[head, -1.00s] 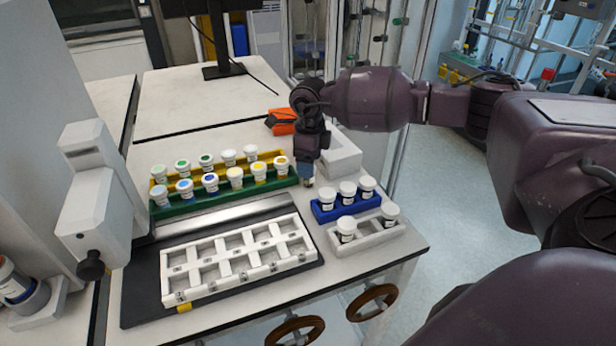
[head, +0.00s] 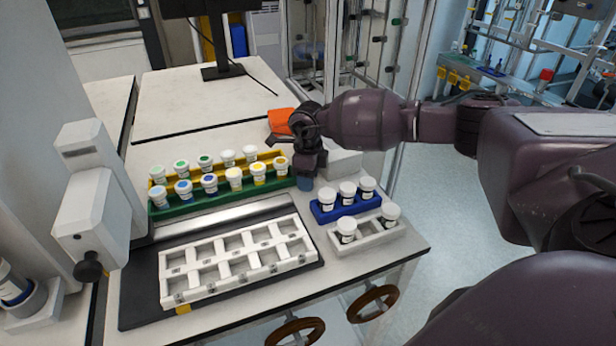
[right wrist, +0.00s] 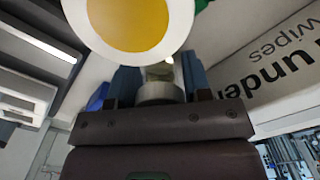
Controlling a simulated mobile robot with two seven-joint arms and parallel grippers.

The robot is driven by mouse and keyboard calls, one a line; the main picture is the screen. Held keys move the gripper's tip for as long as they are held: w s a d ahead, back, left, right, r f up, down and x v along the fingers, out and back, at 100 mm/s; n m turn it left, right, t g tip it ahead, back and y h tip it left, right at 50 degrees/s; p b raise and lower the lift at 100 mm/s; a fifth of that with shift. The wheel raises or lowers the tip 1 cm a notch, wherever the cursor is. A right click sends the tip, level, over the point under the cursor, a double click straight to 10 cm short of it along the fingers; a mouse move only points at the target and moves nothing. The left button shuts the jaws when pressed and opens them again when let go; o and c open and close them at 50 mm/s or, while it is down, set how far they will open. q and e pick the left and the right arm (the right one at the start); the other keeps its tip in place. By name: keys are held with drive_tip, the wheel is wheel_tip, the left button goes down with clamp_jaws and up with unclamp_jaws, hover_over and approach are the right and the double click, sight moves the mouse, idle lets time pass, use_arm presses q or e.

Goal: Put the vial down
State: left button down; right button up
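My right gripper (head: 305,183) is low over the table, between the right end of the green rack and the blue rack. In the right wrist view its two blue fingers (right wrist: 160,82) stand apart, with a greyish cylinder, apparently the vial (right wrist: 160,93), between them. Its far end is partly hidden by a large white cap with a yellow centre close to the camera. In the head view the held vial is hidden by the gripper, and I cannot tell whether it touches the table. My left gripper is not in view.
A green and yellow rack (head: 224,203) holds several capped vials to the left. A blue rack (head: 345,211) and a grey rack (head: 375,237) with vials stand to the right. The white tray (head: 240,262) in front has empty compartments.

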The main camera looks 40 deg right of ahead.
drive_tip(key=c, duration=0.5)
drive_tip(key=shift+r, duration=0.1)
wheel_tip(320, 180, up, 20)
drive_tip(key=shift+f+p, duration=0.1)
drive_tip(key=shift+p, duration=0.5)
drive_tip(key=shift+n, duration=0.3)
drive_tip(key=s+a+f+n, duration=0.4)
drive_tip(key=a+n, duration=0.1)
drive_tip(key=n, duration=0.4)
drive_tip(key=s+a+f+n, duration=0.4)
drive_tip(key=a+n, duration=0.2)
drive_tip(key=n, duration=0.3)
drive_tip(key=s+a+f+n, duration=0.4)
drive_tip(key=s+a+n, duration=0.1)
drive_tip(key=n, duration=0.4)
drive_tip(key=shift+a+f, duration=0.3)
drive_tip(key=shift+a, duration=0.35)
drive_tip(key=shift+f, duration=0.15)
